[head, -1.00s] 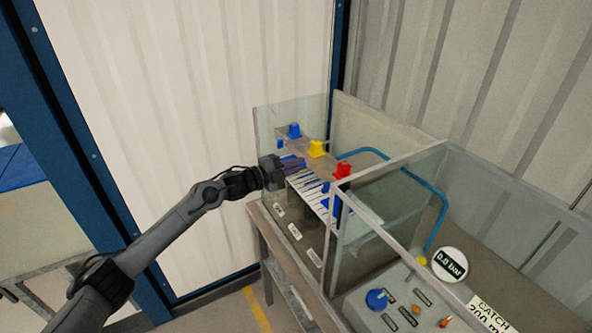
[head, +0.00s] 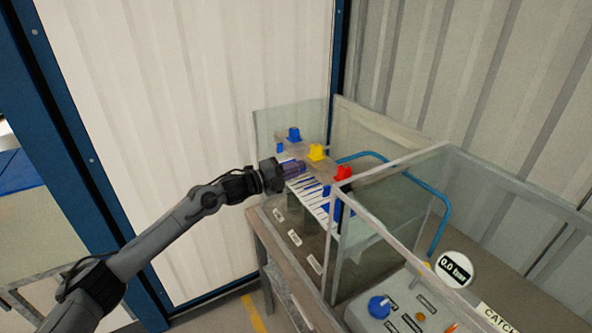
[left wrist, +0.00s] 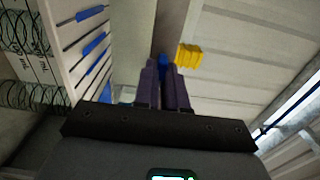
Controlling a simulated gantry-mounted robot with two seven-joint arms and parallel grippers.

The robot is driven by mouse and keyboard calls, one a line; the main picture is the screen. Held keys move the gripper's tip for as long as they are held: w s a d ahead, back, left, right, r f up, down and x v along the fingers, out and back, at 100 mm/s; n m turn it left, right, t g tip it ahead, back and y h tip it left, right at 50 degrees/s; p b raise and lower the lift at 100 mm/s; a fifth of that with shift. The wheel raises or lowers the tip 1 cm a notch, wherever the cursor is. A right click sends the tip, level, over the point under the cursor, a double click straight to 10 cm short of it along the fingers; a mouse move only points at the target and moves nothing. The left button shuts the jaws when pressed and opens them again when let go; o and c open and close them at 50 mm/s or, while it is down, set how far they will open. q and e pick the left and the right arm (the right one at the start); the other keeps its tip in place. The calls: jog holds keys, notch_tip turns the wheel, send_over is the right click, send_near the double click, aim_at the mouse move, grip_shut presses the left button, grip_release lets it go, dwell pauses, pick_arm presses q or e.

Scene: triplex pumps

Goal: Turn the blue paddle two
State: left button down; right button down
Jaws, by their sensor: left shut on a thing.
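My left gripper (head: 294,167) reaches into the clear-walled pump case from the left, beside the yellow cap (head: 317,152). In the left wrist view, its purple fingers (left wrist: 165,82) are shut on a small blue paddle (left wrist: 162,66), with the yellow cap (left wrist: 188,55) just to the right. The fingers mostly hide this paddle in the head view. Another blue paddle (head: 280,147) stands behind the gripper. A blue piece (head: 333,208) shows nearer the front, partly behind the clear panel's post. My right gripper is not in view.
A blue cap (head: 293,134) and a red cap (head: 342,173) flank the yellow one. Clear panels (head: 398,198) border the case. At front right are a gauge (head: 456,269) reading 0.0, a blue knob (head: 379,307) and a bent blue pipe (head: 445,205).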

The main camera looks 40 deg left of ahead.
pick_arm(q)
jog(key=c, duration=1.2)
grip_release()
jog(key=shift+s, duration=0.1)
jog(key=v, duration=1)
jog(key=shift+s+a+b, duration=0.15)
jog(key=shift+s+b, duration=0.15)
jog(key=shift+b, duration=0.1)
